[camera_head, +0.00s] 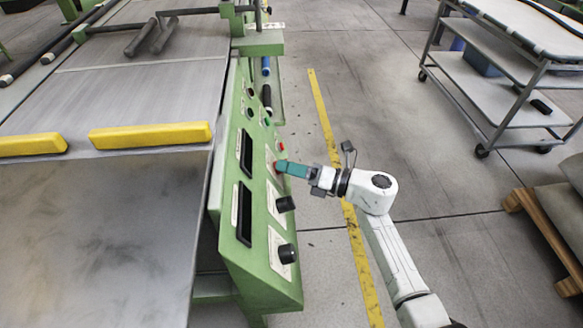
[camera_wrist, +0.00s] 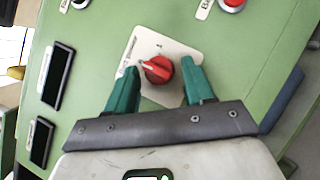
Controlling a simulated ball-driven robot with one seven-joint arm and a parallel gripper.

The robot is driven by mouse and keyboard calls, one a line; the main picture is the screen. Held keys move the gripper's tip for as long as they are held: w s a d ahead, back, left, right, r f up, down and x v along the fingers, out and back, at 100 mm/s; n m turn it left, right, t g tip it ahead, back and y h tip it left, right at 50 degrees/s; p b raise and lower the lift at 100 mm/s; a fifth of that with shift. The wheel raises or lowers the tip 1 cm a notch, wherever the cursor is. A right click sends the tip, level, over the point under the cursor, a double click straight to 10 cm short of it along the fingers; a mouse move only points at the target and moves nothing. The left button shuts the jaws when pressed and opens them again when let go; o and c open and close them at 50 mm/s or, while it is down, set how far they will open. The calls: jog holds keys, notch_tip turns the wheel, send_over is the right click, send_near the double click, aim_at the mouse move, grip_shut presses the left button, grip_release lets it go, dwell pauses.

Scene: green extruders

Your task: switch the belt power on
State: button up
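A red rotary knob (camera_wrist: 158,70) on a white label plate (camera_wrist: 183,50) sits on the green control panel (camera_wrist: 100,50). Its white pointer mark faces left in the wrist view. My gripper (camera_wrist: 160,82) has teal fingers, apart on either side of the knob, with gaps between finger and knob. In the head view my gripper (camera_head: 278,166) reaches the panel (camera_head: 262,215) from the right, and its teal fingers hide much of the knob. I cannot tell whether any fingertip touches the panel.
Black knobs (camera_head: 286,204) and dark displays (camera_head: 245,212) lie lower on the panel. A red button (camera_wrist: 233,4) is near the top of the wrist view. Yellow bars (camera_head: 150,135) lie on the metal table at left. A grey trolley (camera_head: 500,90) stands at right; floor between is clear.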

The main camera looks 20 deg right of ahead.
jog(key=c, duration=0.8)
jog(key=shift+r+p, duration=0.15)
jog(key=shift+p, duration=0.4)
jog(key=shift+c, duration=0.2)
jog(key=m+g+h+p, duration=0.1)
jog(key=m+p, duration=0.3)
jog(key=p, duration=0.4)
jog(key=m+h+p, duration=0.3)
jog(key=m+p, duration=0.1)
jog(key=p, duration=0.4)
jog(key=r+m+g+h+p, duration=0.1)
jog(key=m+p, duration=0.3)
jog(key=p, duration=0.5)
jog(key=shift+s+a+g+h, duration=0.1)
jog(key=shift+a+g+h, duration=0.2)
jog(key=shift+h, duration=0.2)
jog(key=shift+f, duration=0.15)
jog(key=o, duration=1)
